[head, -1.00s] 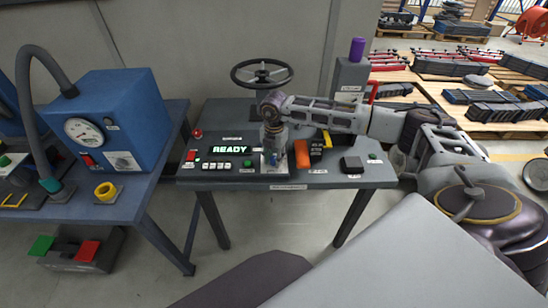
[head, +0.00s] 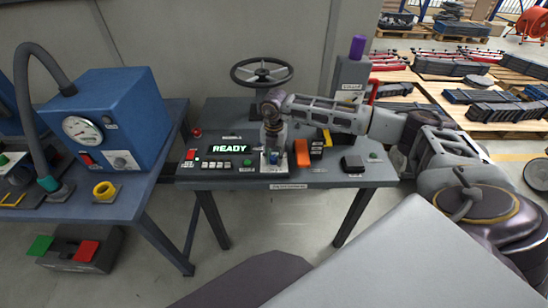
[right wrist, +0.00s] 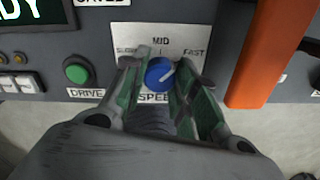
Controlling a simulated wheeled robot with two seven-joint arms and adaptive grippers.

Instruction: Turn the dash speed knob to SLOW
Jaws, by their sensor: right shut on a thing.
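The blue speed knob (right wrist: 160,73) sits on a pale plate (right wrist: 126,42) marked MID at the top and FAST at the right; the label at the left is partly covered by a finger. Its white pointer line slants up and right, toward the FAST side. My right gripper (right wrist: 163,72) has its green-grey fingers on both sides of the knob and is shut on it. In the head view my right gripper (head: 273,152) reaches down to the front of the dash, and the knob is mostly hidden. My left gripper is not in view.
An orange lever (right wrist: 257,55) stands close right of the gripper. A green DRIVE button (right wrist: 77,70) is on the left. The dash display (head: 229,149) reads READY. A steering wheel (head: 262,72) stands behind the arm. A blue box with a gauge (head: 118,120) is on the left table.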

